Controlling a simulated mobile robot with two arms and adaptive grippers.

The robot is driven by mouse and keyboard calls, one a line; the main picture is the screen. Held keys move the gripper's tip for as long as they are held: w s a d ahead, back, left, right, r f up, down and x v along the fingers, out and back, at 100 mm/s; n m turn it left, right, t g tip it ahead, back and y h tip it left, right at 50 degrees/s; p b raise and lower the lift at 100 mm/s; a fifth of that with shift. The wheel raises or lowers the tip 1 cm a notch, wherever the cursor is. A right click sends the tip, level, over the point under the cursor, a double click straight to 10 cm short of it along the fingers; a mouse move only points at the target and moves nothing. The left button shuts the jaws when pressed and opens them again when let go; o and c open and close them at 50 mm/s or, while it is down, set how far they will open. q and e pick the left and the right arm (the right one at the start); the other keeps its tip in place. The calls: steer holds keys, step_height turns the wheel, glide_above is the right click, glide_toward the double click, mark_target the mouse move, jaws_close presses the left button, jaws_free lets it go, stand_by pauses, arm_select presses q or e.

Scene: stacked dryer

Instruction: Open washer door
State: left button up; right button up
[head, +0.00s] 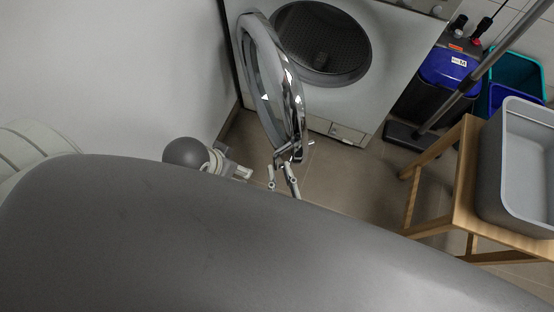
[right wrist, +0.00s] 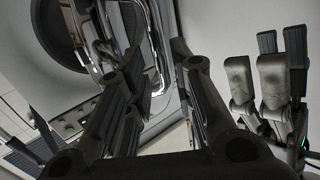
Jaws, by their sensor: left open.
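The washer (head: 385,60) has its round door (head: 268,85) swung wide open to the left, with the dark drum (head: 320,42) exposed. The door has a shiny chrome rim. My right gripper (head: 288,156) is at the door's lower edge in the head view. In the right wrist view, its fingers (right wrist: 152,70) are apart, with the chrome rim (right wrist: 160,50) just beyond them; contact cannot be told. My left gripper (head: 240,170) is open and empty, left of the right one and apart from the door. It also shows at the right of the wrist view (right wrist: 283,65).
A wooden stand (head: 462,175) with a grey basin (head: 490,185) is at the right. A blue-and-black vacuum cleaner (head: 445,75) and a teal bin (head: 518,72) stand behind it. A white wall (head: 120,70) is at left. Tiled floor (head: 345,185) is clear in the middle.

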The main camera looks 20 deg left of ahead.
steer(key=v, duration=0.7)
steer(key=shift+s+d, duration=0.2)
steer(key=shift+s, duration=0.05)
steer(key=shift+f, duration=0.1)
